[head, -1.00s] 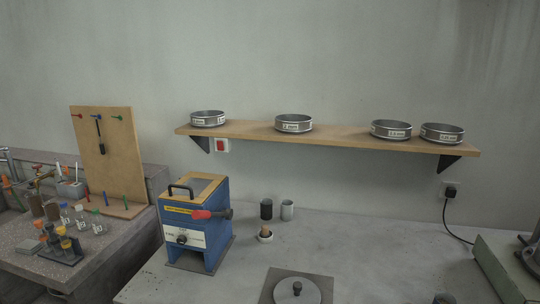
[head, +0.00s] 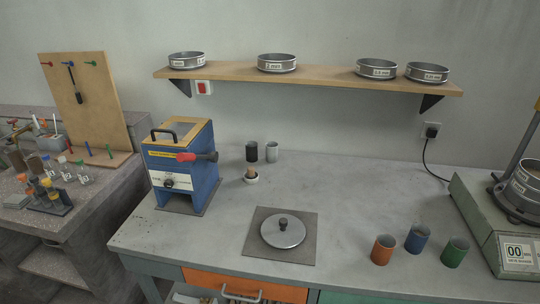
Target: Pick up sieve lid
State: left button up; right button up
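The sieve lid (head: 283,233) is a round, shiny metal disc with a dark knob (head: 283,223) on top. It lies flat on a square grey mat (head: 256,252) near the front edge of the concrete bench, knob up. Nothing covers it. Neither of my grippers shows in the head view.
A blue box device (head: 182,165) with a red-tipped handle stands left of the lid. Orange (head: 383,249), blue (head: 417,238) and green (head: 454,251) cups and a sieve shaker (head: 500,225) stand right. Several sieves sit on the wall shelf (head: 320,77). Bench around the mat is clear.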

aim_at(279, 231)
jog(key=z, duration=1.75)
jog(key=u, duration=1.5)
jog(key=i+l+z, duration=0.1)
jog(key=i+l, duration=0.2)
jog(key=l, duration=0.1)
